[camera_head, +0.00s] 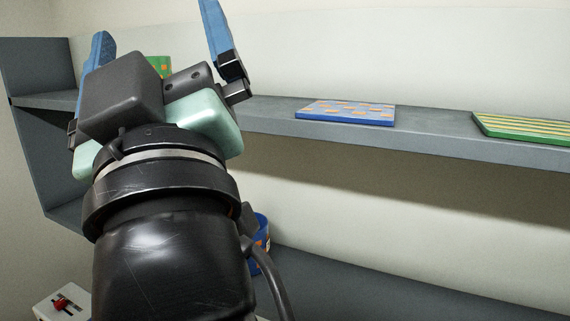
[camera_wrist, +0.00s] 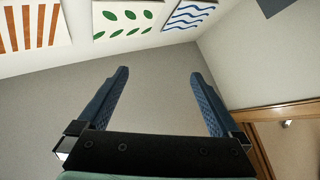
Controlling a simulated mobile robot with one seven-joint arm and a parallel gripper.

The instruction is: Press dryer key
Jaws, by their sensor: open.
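My gripper (camera_head: 156,20) is raised at the upper left of the head view, in front of the shelf. Its two blue fingers are wide apart with nothing between them. In the wrist view my gripper (camera_wrist: 158,75) is also open and empty, facing a plain grey surface. A white box with a small red lever or key (camera_head: 61,302) shows at the lower left of the head view, below my gripper and apart from it. The box is partly cut off by the frame and my arm. I cannot tell whether it is the dryer. No other key is visible.
A grey shelf (camera_head: 270,118) holds a blue-orange patterned mat (camera_head: 346,111), a green-yellow striped mat (camera_head: 525,130) and a green-orange object (camera_head: 160,66) behind my gripper. A blue mug-like object (camera_head: 262,232) is half hidden by my arm. Patterned panels (camera_wrist: 124,18) line the wrist view's top.

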